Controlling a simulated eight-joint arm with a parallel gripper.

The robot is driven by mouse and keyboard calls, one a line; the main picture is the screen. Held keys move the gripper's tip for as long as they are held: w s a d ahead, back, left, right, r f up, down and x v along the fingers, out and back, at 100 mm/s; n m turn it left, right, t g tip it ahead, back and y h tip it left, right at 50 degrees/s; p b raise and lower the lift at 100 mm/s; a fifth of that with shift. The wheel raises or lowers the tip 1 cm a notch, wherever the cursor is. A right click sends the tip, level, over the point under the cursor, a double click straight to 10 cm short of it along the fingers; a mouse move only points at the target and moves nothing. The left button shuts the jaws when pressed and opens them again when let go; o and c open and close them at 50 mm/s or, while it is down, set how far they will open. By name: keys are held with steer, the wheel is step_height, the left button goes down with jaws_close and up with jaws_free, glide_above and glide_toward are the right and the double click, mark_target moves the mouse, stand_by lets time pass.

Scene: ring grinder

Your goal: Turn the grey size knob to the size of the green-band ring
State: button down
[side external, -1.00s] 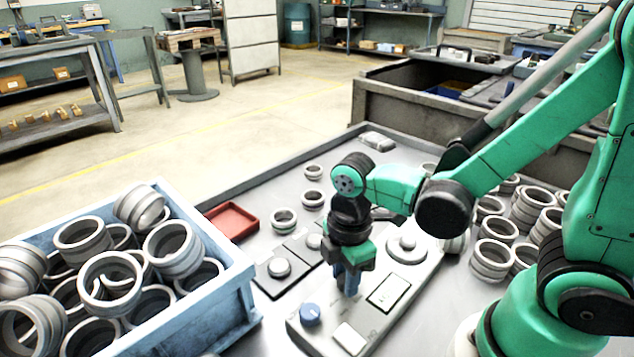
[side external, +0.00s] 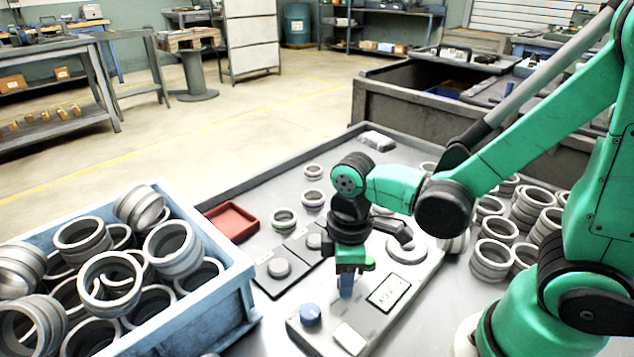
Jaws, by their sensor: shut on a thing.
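My gripper (side external: 347,286) points straight down at the control panel (side external: 395,327), its blue fingers closed low over the panel between the blue knob (side external: 310,314) and the display (side external: 388,292). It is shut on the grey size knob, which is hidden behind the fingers. The green-band ring (side external: 283,219) lies flat on the table, behind and left of the gripper. The display carries small dark marks that I cannot read.
A red tray (side external: 231,221) and rings with other bands (side external: 313,199) lie farther back. Round buttons on dark plates (side external: 279,268) stand left of the panel. A blue crate of grey rings (side external: 240,301) fills the left; several grey rings (side external: 492,258) stand right.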

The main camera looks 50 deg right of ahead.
steer(key=m, duration=0.6)
stand_by(0.6)
steer(key=c, duration=0.6)
jaws_free()
steer(key=shift+o, duration=0.2)
steer(key=shift+r, duration=0.1)
steer(key=shift+r, duration=2.7)
steer(key=w+d+r+m+t, duration=0.2)
steer(key=w+d+r+t, duration=0.1)
steer(key=t, duration=0.4)
steer(key=shift+d+r+m, duration=0.3)
steer(key=shift+d+r, duration=0.3)
steer(key=shift+d, duration=0.15)
